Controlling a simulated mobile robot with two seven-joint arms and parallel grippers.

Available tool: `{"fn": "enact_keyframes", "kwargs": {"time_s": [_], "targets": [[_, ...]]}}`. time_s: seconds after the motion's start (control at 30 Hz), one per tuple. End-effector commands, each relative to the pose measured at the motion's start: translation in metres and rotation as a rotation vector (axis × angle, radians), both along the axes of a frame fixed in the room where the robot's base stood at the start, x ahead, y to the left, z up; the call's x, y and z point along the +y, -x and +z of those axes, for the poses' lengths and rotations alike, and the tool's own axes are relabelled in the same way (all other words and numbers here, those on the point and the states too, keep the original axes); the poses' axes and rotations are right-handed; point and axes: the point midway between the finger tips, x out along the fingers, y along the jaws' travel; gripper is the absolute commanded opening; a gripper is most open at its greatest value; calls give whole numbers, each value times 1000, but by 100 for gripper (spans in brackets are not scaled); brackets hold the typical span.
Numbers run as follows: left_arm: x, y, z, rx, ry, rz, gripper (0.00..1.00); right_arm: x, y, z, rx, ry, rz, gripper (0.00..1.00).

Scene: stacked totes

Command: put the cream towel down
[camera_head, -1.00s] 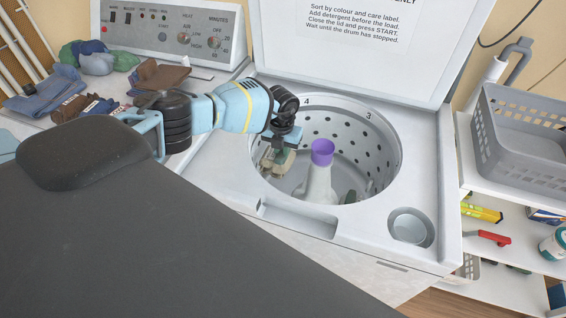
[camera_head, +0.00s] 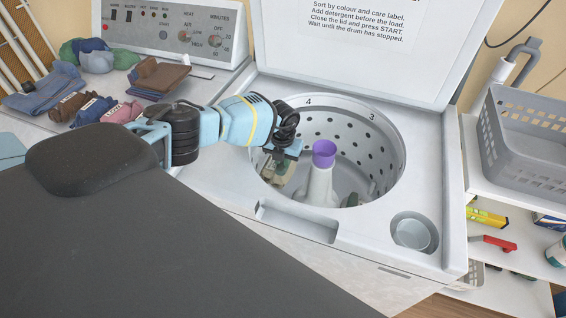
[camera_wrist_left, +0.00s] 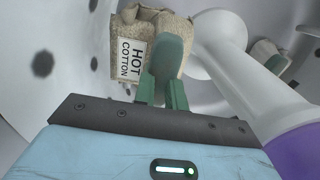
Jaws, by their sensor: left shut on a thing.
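The cream towel (camera_wrist_left: 160,28) is a bundle with a white label reading HOT COTTON in the left wrist view. My left gripper (camera_wrist_left: 165,85) has green fingers shut on it. In the head view the left gripper (camera_head: 283,168) reaches down inside the washer drum (camera_head: 370,150), left of the agitator (camera_head: 320,184) with its purple top. The towel is mostly hidden there by the gripper and drum rim. I cannot tell whether it touches the drum floor. My right gripper is not in view.
The washer lid (camera_head: 370,45) stands open behind the drum. Another pale item (camera_wrist_left: 265,50) lies beyond the agitator. Folded cloths (camera_head: 45,90) and rolled cloths (camera_head: 85,50) lie on the left machine. A grey basket (camera_head: 525,150) stands on the right shelf.

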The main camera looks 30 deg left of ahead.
Motion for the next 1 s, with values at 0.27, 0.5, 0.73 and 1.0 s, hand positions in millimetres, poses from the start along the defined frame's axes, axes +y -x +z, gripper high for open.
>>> {"fn": "enact_keyframes", "kwargs": {"time_s": [0.27, 0.5, 0.73, 1.0], "targets": [[0, 0, -9, 1, 0, 0, 0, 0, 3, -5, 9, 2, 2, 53], [0, 0, -10, 0, 0, 0, 20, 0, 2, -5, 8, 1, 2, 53], [0, 0, -10, 1, 0, 0, 34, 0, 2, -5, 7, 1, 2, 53], [0, 0, -1, -2, 1, 0, 34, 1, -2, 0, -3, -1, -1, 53]]}}
